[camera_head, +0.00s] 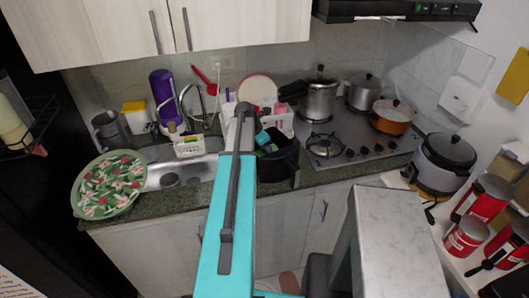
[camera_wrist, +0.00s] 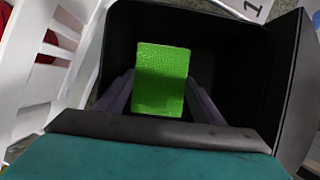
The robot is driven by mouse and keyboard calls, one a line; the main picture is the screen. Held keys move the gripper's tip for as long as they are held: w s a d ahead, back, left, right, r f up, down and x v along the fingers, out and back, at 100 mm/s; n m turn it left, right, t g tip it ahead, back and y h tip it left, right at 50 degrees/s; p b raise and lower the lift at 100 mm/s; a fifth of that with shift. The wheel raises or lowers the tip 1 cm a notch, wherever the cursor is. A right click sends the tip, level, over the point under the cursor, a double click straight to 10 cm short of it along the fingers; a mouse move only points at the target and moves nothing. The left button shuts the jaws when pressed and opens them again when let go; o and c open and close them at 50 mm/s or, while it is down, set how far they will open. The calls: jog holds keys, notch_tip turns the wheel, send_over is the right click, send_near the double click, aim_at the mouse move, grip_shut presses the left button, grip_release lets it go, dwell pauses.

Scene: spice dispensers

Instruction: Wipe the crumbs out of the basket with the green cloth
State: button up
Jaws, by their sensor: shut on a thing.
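The green cloth (camera_wrist: 160,75) is a bright green textured block between the two fingers of my gripper (camera_wrist: 161,92) in the wrist view. My gripper is shut on it. The gripper and cloth are over or inside a square black container (camera_wrist: 226,50); the depth is hard to tell. In the head view, the teal gripper (camera_head: 264,138) is at the opening of the black container (camera_head: 279,172), with a little green showing beside it. A small white basket (camera_head: 189,147) stands at the sink, left of the gripper. No crumbs can be made out.
A white slatted rack (camera_wrist: 42,72) stands close left of the black container in the wrist view. The stove (camera_head: 340,155) with a pressure cooker (camera_head: 318,101) and an orange pot (camera_head: 393,116) is on the right. A patterned plate (camera_head: 108,185) lies left of the sink.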

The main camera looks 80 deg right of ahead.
jog(key=shift+s+d+f, duration=0.1)
jog(key=shift+s+d, duration=0.15)
jog(key=shift+s, duration=0.05)
jog(key=shift+s+a, duration=0.1)
jog(key=shift+a, duration=0.05)
jog(key=shift+s+a+p, duration=0.3)
jog(key=shift+s+a, duration=0.65)
jog(key=shift+a, duration=0.25)
jog(key=shift+s+a, duration=0.1)
jog(key=shift+s, duration=0.1)
jog(key=shift+s+a+r+p, duration=0.2)
jog(key=shift+s+a+p, duration=0.15)
jog(key=shift+s+a, duration=0.8)
jog(key=shift+w, duration=0.2)
jog(key=shift+w+d+f, duration=0.1)
jog(key=shift+w+d, duration=0.3)
jog(key=shift+w, duration=0.4)
jog(key=shift+w+d+f, duration=0.1)
jog(key=shift+w+d, duration=0.3)
jog(key=shift+w, duration=0.4)
